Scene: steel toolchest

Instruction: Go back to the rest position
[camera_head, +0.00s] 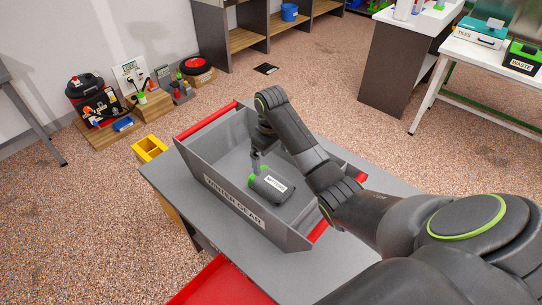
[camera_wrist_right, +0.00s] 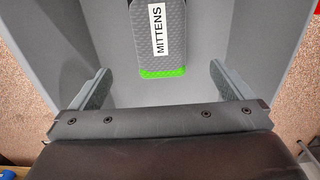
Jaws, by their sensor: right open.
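A grey tote labelled WINTER GEAR (camera_head: 232,201) with red end handles sits on a grey toolchest top. A dark grey pack labelled MITTENS (camera_head: 270,187) lies inside on the tote's floor. The pack also shows at the top of the right wrist view (camera_wrist_right: 160,35), with a green end toward the gripper. My right gripper (camera_head: 256,160) hangs over the tote, close to the pack. In the right wrist view, its fingers (camera_wrist_right: 157,78) are wide apart with nothing between them; the pack lies beyond them. My left gripper is in neither view.
The toolchest top (camera_head: 187,212) has bare room left of the tote. A red drawer (camera_head: 222,284) stands out at its front. A yellow bin (camera_head: 149,148) is beside the chest. A white table (camera_head: 490,58) with boxes stands at the far right. Shelves line the back wall.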

